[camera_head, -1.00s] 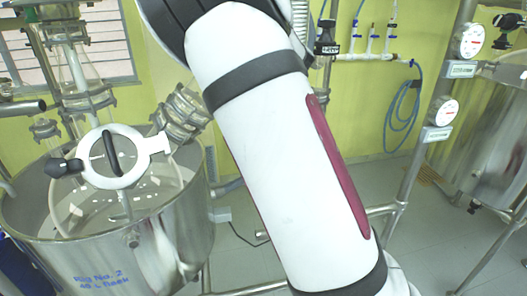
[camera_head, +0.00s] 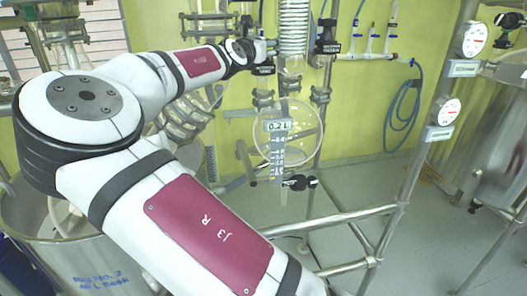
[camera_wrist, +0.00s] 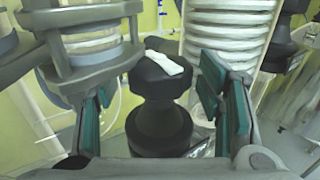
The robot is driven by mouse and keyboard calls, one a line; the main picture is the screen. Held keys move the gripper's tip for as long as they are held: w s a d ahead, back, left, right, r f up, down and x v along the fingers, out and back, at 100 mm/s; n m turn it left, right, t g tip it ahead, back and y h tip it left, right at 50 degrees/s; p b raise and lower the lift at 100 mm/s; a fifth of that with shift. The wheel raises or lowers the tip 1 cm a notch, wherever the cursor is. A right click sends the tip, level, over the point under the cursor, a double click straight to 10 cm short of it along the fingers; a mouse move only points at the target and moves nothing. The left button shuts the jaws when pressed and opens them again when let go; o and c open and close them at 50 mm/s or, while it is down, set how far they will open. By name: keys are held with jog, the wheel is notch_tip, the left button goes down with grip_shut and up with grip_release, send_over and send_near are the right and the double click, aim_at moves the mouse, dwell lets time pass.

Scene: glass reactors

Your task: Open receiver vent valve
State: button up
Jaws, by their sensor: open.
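A black valve knob (camera_wrist: 158,82) with a white mark on top stands on a round black body in the middle of the wrist view. My gripper (camera_wrist: 157,98) is open, with its teal-padded fingers on either side of the knob. I cannot tell whether either finger touches it. In the head view my gripper (camera_head: 262,48) is at the far end of my arm, beside the glass coil column above the receiver. The glass receiver (camera_head: 302,132) has a 0.2 L scale and a black valve (camera_head: 299,183) below it.
A glass coil column (camera_wrist: 226,35) stands close behind the right finger, and a glass fitting with grey flanges (camera_wrist: 88,45) is close on the left. Another black fitting (camera_head: 327,37) is right of the coil. A steel vessel (camera_head: 100,265) is at lower left. Metal rails (camera_head: 345,218) cross the lower middle.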

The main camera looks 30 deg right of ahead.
jog(key=shift+w+a+f+m+g+h+b, duration=0.1)
jog(key=shift+m+g+h+b, duration=0.25)
jog(key=shift+m+g+h, duration=0.75)
jog(key=shift+g, duration=0.4)
